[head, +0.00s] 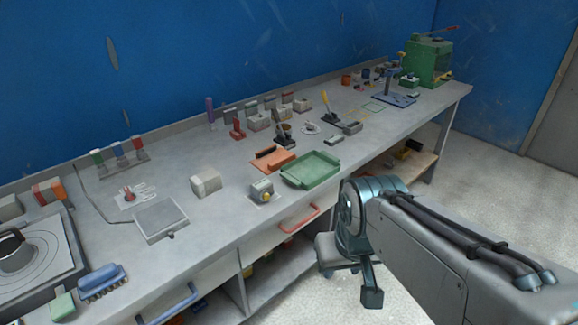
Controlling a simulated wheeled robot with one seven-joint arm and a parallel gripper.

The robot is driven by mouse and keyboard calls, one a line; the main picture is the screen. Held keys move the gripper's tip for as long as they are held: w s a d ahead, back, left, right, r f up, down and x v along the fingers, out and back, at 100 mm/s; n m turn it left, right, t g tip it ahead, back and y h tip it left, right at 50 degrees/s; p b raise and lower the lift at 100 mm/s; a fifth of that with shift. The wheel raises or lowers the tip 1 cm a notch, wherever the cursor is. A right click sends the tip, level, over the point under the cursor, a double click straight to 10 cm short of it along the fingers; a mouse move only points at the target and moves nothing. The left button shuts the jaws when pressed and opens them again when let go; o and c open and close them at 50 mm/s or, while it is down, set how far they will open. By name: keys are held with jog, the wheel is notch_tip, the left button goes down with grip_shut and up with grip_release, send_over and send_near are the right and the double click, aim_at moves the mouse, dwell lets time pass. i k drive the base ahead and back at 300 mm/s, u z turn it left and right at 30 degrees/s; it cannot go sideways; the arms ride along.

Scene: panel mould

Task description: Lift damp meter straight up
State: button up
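No object is clearly marked as the damp meter. The likeliest is a small grey device (262,190) with a yellow round part on its front. It stands upright on a pale pad near the front edge of the bench, left of the green tray. My arm reaches in from the lower right, and its end hangs beyond the bench's front edge, over the floor. My gripper (371,297) seems to be the dark end piece low in the view, well apart from the device. Its fingers are not clear, and nothing is seen held.
The long grey bench (225,225) runs to the far right. A green tray (311,169), an orange tray (272,158) and a pale block (206,183) lie around the device. A red drawer handle (299,217) sticks out below. A blue brush (102,282) lies at left.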

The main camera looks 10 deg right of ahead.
aim_at(258, 188)
jog(key=i, duration=1)
jog(key=u, duration=0.55)
